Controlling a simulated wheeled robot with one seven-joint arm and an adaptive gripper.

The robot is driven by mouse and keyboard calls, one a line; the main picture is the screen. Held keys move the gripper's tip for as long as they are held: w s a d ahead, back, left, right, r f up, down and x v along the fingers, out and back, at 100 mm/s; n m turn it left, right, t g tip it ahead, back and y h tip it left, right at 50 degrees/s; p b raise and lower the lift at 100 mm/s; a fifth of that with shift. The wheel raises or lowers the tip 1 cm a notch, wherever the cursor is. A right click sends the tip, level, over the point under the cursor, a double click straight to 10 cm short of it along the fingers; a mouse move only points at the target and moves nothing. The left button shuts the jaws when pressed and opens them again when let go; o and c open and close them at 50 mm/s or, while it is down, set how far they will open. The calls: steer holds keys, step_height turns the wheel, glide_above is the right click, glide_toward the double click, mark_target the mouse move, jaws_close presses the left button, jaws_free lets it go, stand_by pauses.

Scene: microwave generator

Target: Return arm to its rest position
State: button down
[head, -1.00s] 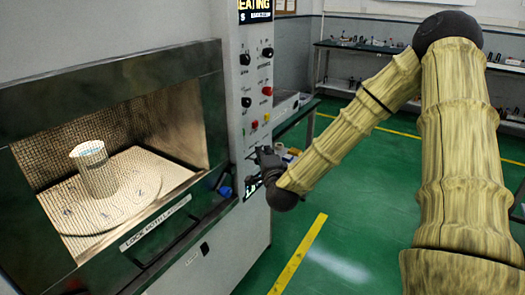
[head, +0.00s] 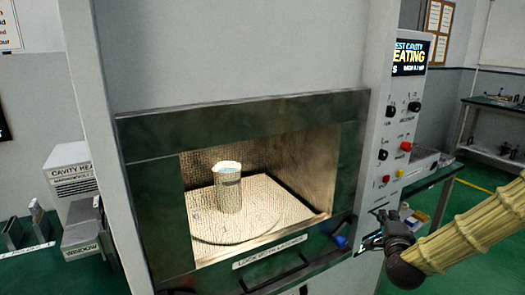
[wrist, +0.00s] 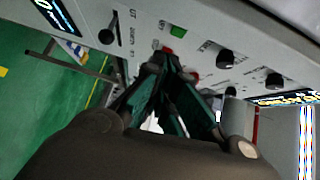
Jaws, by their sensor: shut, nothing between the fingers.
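My gripper (head: 378,214) is at the right of the microwave generator (head: 240,45), close to the lower part of its control panel (head: 403,120). My arm reaches in from the right edge. In the wrist view the fingers (wrist: 168,56) are drawn together and empty. Their tips are near a red button (wrist: 167,49) and below a green button (wrist: 178,30). I cannot tell whether they touch the panel. Behind the closed, meshed door window, a cylindrical beaker (head: 229,188) stands upright on a plate in the lit cavity.
The display (head: 409,56) at the panel's top shows "EATING", partly cut off. Black knobs and a red button (head: 406,146) stick out of the panel. A shelf bench (head: 490,135) stands at the far right. Green floor (head: 470,262) is clear below my arm.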

steer(key=s+a+f+n+g+y, duration=0.2)
steer(key=s+a+f+n, duration=0.25)
steer(key=f, duration=0.45)
steer(key=s+a+f+n+g+y+p, duration=0.1)
steer(key=s+a+f+n+g+y, duration=0.15)
steer(key=s+a+f, duration=0.4)
steer(key=s+a+f+n+g+y, duration=0.1)
steer(key=s+a+f+n+g, duration=0.25)
steer(key=f, duration=0.65)
steer(key=s+a+f+n+g, duration=0.2)
steer(key=s+f+n, duration=0.1)
steer(key=s, duration=0.6)
steer(key=s+a+f+n+g, duration=0.3)
steer(key=s+f, duration=0.3)
steer(key=s, duration=0.3)
steer(key=s+a+f+n+g+p, duration=0.1)
steer(key=s+a+f+n+g, duration=0.1)
steer(key=s, duration=0.7)
step_height(320, 180, down, 3)
steer(key=shift+s+a+f+n+g, duration=0.1)
steer(key=shift+s+a+n+g, duration=0.45)
steer(key=shift+n, duration=0.7)
steer(key=shift+w+d+y, duration=0.2)
steer(key=shift+y, duration=0.05)
